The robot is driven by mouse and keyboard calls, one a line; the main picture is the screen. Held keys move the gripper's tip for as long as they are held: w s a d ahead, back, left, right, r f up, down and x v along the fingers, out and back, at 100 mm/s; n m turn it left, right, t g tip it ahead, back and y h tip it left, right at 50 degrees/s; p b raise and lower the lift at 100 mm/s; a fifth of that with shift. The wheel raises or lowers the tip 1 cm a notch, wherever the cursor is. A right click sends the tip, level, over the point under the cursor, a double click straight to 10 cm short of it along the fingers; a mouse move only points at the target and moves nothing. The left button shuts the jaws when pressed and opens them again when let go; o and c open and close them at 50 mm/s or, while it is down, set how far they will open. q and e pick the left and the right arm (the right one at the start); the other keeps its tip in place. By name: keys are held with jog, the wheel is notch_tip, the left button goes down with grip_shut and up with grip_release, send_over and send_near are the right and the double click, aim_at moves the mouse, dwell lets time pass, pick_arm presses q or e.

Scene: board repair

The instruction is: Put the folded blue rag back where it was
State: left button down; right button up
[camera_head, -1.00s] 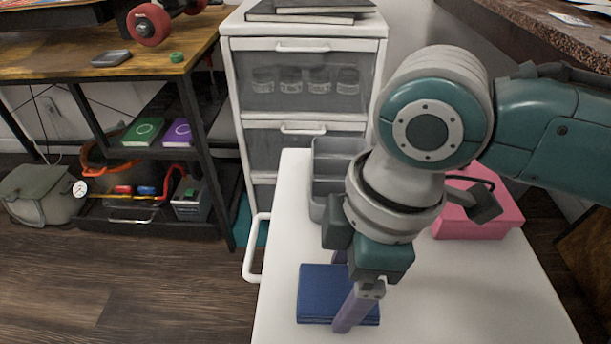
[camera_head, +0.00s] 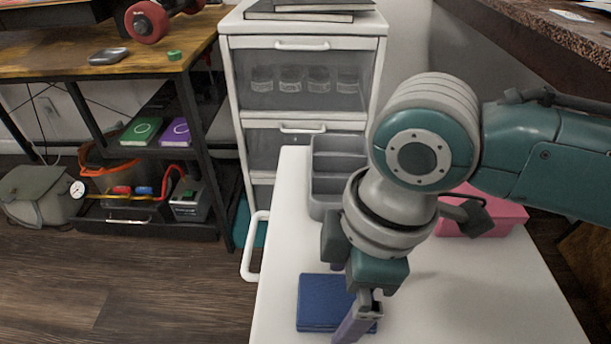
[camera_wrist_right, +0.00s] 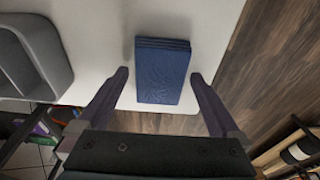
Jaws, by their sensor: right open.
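The folded blue rag (camera_head: 322,302) lies flat on the white cart top (camera_head: 285,250), toward its near end. In the right wrist view the folded rag (camera_wrist_right: 163,72) shows stacked layers along its far edge. My right gripper (camera_head: 346,300) is over the rag, pointing down at it. In the right wrist view the open fingers (camera_wrist_right: 159,76) stand apart on either side of the rag, with nothing held. Part of the rag is hidden behind a finger in the head view. I cannot tell how far the fingertips are above the cart top. My left gripper is not in view.
A grey divided bin (camera_head: 325,175) and a pink box (camera_head: 487,217) stand on the cart behind my arm. A white drawer cabinet (camera_head: 232,95) is behind. A workbench (camera_head: 60,66) with shelves stands at left. The cart's handle (camera_head: 251,262) juts out left.

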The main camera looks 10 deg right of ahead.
aim_at(357, 297)
notch_tip(357, 297, up, 12)
jog(key=d+p, duration=0.2)
jog(key=p, duration=0.3)
jog(key=s+a+m+t+y, duration=0.2)
jog(key=s+a+m, duration=0.2)
jog(key=s+a, duration=0.1)
jog(key=s+d+m+h, duration=0.1)
jog(key=s+d+m, duration=0.2)
jog(key=d, duration=0.3)
jog(key=s+d+m+t+h, duration=0.1)
jog(key=s+d+m+h, duration=0.1)
jog(key=s+d+m, duration=0.2)
jog(key=shift+d+f+m+h, duration=0.25)
jog(key=shift+d+m+h, duration=0.05)
jog(key=shift+d+m, duration=0.7)
jog(key=shift+s, duration=0.1)
